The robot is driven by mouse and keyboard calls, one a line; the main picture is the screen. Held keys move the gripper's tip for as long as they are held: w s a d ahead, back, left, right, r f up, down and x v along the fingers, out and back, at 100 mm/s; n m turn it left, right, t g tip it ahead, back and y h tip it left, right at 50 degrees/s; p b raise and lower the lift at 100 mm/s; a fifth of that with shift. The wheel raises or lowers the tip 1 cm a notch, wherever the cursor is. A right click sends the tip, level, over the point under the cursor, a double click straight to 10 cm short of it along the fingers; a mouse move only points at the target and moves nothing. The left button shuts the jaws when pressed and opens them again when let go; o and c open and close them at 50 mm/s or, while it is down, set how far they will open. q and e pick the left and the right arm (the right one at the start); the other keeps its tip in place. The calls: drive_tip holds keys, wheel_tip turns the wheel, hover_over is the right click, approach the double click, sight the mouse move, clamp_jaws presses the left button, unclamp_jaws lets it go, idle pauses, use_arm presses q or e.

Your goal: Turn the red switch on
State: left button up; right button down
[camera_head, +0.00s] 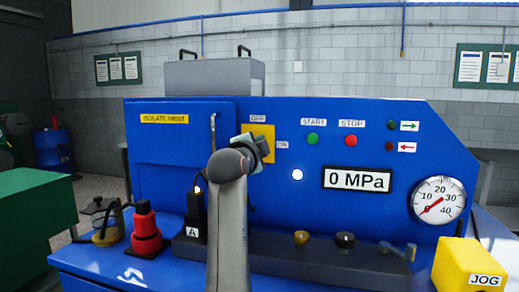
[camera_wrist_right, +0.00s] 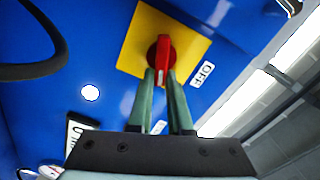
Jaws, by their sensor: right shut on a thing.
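The red switch (camera_wrist_right: 163,55) sits on a yellow plate (camera_wrist_right: 190,38) on the blue panel. In the wrist view its handle, with a white mark, points down towards my right gripper (camera_wrist_right: 166,78), whose two fingers are shut on the handle from both sides. An OFF label (camera_wrist_right: 202,73) lies to the lower right of the switch there. In the head view my right gripper (camera_head: 262,145) and wrist cover the switch. The yellow plate (camera_head: 262,129) shows there, with OFF above and ON to its right. My left gripper is out of view.
The panel has a green START button (camera_head: 312,139), a red STOP button (camera_head: 351,140), a lit white lamp (camera_head: 297,175), a 0 MPa display (camera_head: 357,180) and a gauge (camera_head: 438,200). A red emergency-style knob (camera_head: 145,230) and a yellow JOG box (camera_head: 470,265) stand below.

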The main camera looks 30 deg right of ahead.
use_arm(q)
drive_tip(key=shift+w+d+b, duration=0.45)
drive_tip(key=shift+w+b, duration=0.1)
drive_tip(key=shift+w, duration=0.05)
use_arm(e)
drive_tip(key=shift+f+m, duration=0.25)
drive_tip(key=shift+m, duration=0.8)
drive_tip(key=shift+f+m, duration=0.25)
drive_tip(key=shift+m, duration=0.8)
drive_tip(key=c, duration=0.8)
unclamp_jaws()
drive_tip(key=shift+c, duration=0.2)
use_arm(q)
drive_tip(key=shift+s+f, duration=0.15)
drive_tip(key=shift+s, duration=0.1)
